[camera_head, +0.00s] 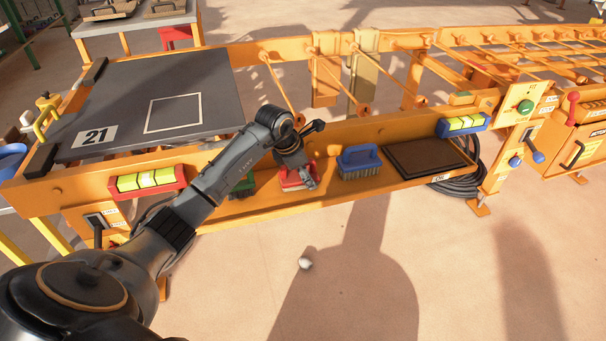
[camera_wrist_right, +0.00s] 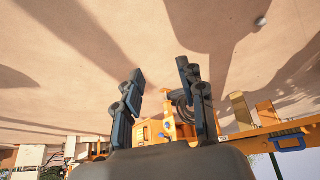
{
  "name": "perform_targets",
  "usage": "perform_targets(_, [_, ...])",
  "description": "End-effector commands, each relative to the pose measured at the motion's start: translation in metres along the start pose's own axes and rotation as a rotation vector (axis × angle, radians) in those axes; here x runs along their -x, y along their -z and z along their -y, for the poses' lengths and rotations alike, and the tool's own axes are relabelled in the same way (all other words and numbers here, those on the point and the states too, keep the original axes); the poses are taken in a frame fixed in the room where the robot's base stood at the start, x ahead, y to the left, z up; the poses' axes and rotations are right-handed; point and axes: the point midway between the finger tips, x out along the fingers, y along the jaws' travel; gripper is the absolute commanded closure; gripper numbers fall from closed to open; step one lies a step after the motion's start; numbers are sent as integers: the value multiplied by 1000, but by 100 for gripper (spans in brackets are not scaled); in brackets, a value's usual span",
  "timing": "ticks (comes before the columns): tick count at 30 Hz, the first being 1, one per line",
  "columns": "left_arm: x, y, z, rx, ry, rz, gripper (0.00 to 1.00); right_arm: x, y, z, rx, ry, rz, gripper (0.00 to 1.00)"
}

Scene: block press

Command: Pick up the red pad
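The red pad (camera_head: 290,184) sits on the orange shelf of the press, between a green brush and a blue brush. My left gripper (camera_head: 302,182) reaches down over it from above, its fingers at the pad. The gripper covers part of the pad, and I cannot tell whether the fingers are closed on it. My right gripper (camera_wrist_right: 161,95) shows only in the right wrist view. Its two fingers are wide apart with nothing between them.
The green brush (camera_head: 243,187) is partly hidden behind my left arm. The blue brush (camera_head: 360,162) and a dark mat (camera_head: 428,158) lie to the right of the pad. A red level (camera_head: 147,182) and a blue level (camera_head: 463,124) are on the beam. A dark plate marked 21 (camera_head: 205,79) lies behind.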

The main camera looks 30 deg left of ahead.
Motion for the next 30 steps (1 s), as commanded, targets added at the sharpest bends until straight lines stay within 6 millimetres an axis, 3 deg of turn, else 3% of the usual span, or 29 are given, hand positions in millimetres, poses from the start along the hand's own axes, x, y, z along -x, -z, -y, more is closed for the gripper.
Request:
perform_targets(4, [6, -2, -1, -1, 0, -2, 78, 2, -5, 0, 0, 0, 27, 60])
perform_targets(5, [7, -3, -2, 0, -1, -1, 83, 3, -10, 0, -1, 0, 49, 60])
perform_targets(10, [34, -13, -9, -1, -5, -1, 83, 16, -39, -4, -6, -6, 189, 60])
perform_targets(18, [110, -3, 23, -6, -3, -5, 83, 28, -30, -4, -6, -7, 178, 60])
perform_targets(24, [144, 16, 54, -4, -2, -6, 83, 26, -30, -4, -5, -7, 179, 60])
perform_targets(30, [165, 26, 72, -2, -1, -3, 83, 20, -31, -4, -5, -7, 183, 60])
